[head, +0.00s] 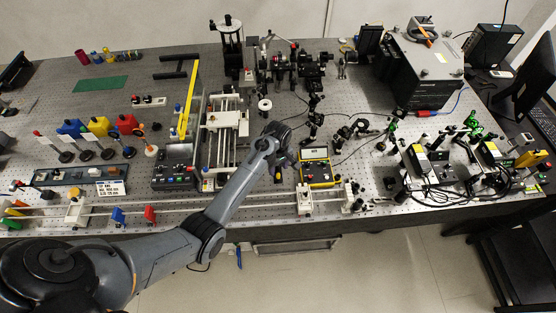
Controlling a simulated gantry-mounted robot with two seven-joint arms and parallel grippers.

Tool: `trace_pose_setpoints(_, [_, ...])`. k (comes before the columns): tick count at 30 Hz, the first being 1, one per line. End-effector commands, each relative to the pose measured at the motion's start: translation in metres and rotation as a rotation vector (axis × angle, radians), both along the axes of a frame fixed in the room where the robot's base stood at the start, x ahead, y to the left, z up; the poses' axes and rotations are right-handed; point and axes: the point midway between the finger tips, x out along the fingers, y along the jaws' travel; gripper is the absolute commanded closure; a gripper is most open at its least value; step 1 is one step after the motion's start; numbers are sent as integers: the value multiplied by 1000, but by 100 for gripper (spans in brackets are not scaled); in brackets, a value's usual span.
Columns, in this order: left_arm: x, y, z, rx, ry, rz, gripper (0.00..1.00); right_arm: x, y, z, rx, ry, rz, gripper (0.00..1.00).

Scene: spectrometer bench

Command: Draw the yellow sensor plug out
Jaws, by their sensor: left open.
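My left arm comes in from the lower left, and its dark gripper (281,158) is over the middle of the bench. It is open, with its fingers small and dark against the bench. A yellow-edged meter box (318,173) sits just right of the gripper, with a light display panel on top. I cannot make out a yellow sensor plug for certain; it is too small to tell or hidden by the gripper. My right gripper is not in view.
A long rail (250,208) runs along the bench's front edge, with a white carrier (305,199) on it below the meter. A twin-rod stage (222,128) stands left of the gripper. Optic mounts and loose cables lie behind and right. A grey box (425,70) stands at back right.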

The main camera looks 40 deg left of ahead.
Motion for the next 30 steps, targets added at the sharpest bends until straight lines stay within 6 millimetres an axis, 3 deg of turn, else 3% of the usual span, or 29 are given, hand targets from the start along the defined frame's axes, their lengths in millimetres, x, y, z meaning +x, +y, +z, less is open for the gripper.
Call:
trace_pose_setpoints(9, [0, 0, -37, 1, 0, -1, 52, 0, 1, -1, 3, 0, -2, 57])
trace_pose_setpoints(23, [0, 0, -46, 1, -3, -1, 52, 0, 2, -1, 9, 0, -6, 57])
trace_pose_setpoints(30, [0, 0, -46, 1, -1, -1, 88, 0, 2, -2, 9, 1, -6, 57])
